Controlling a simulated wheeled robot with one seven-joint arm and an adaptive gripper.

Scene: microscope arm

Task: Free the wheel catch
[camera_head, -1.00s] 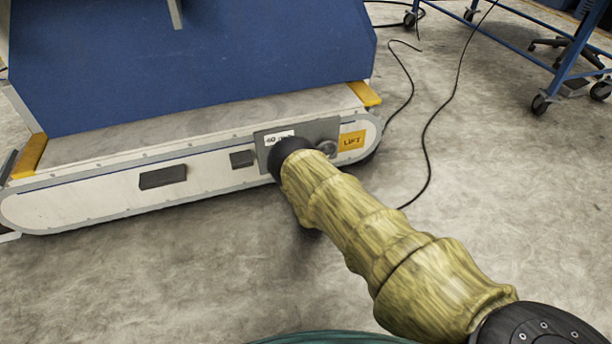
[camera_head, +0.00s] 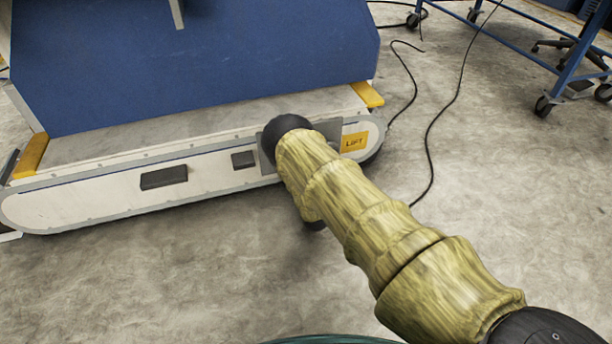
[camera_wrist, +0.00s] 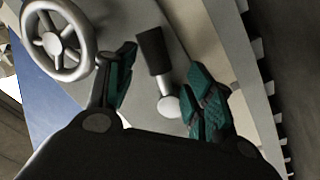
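In the wrist view, a small catch lever with a black grip (camera_wrist: 152,50) and a pale metal round end (camera_wrist: 169,106) sits on a grey panel (camera_wrist: 186,32). My gripper (camera_wrist: 163,62) is open, with one teal finger to each side of the lever. I see a gap between the lever and each finger. A silver spoked handwheel (camera_wrist: 55,41) is at the upper left, beside the left finger. In the head view my arm hides the gripper, the lever and the handwheel. Only parts of the panel (camera_head: 328,128) show there.
The panel is on the side of a low white base (camera_head: 100,200) under a blue body (camera_head: 200,60). A yellow LIFT label (camera_head: 354,142) is right of my arm. Black cables (camera_head: 432,140) lie on the open floor at right, near a blue wheeled cart (camera_head: 565,80).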

